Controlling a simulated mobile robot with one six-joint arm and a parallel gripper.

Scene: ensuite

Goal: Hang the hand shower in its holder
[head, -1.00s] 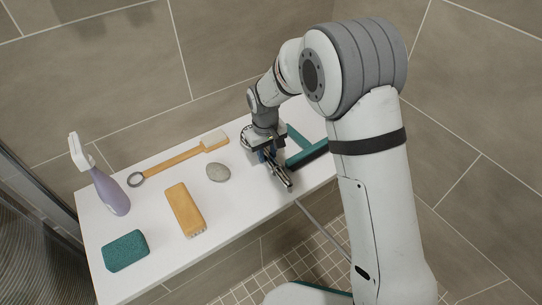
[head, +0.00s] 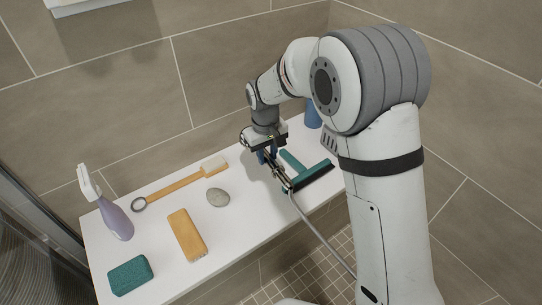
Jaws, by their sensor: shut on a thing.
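My gripper (head: 268,158) is above the right part of the white bench, pointing down. It is shut on the hand shower (head: 283,180), a slim metallic piece largely hidden by the fingers. A grey hose (head: 318,236) runs from the hand shower's lower end over the bench's front edge and down to the right, behind my arm. The hand shower slants, its hose end toward the front. I cannot tell its exact height above the bench. The holder cannot be made out in this view.
On the white bench (head: 245,235) are a teal squeegee (head: 316,173) beside the gripper, a grey stone (head: 218,197), a wooden brush (head: 180,182), an orange block (head: 186,235), a teal sponge (head: 131,274) and a purple spray bottle (head: 115,219). A blue object (head: 314,114) stands behind.

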